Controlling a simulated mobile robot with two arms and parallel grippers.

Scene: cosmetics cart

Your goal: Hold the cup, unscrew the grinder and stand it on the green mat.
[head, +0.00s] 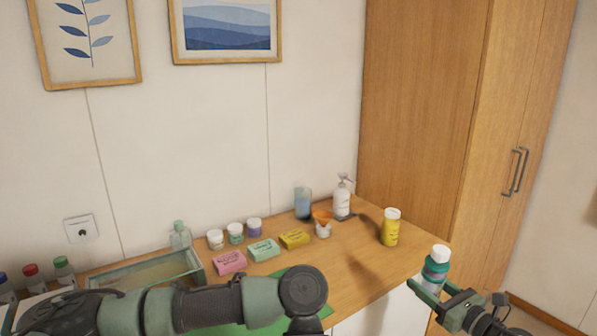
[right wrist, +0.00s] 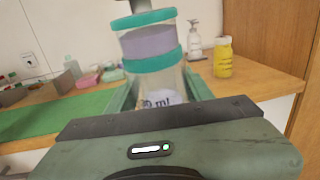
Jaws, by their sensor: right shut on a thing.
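My right gripper (head: 436,286) is shut on an upright container with a white top and teal bands (head: 436,266). It holds it in the air off the counter's front right edge. In the right wrist view the container (right wrist: 150,60) has a clear lower part with "ml" print, a greyish-purple middle and two teal bands. Its top is cut off. It appears to be the cup with the grinder on it; the joint between them is not clear. The green mat (head: 258,329) lies on the counter, partly hidden by my left arm. My left gripper is out of view.
On the wooden counter (head: 350,280) stand a yellow bottle (head: 390,228), a pump bottle (head: 342,200), a blue glass (head: 303,203), small jars (head: 235,234), coloured boxes (head: 263,250) and a glass tray (head: 195,264). A tall cabinet (head: 430,110) rises behind.

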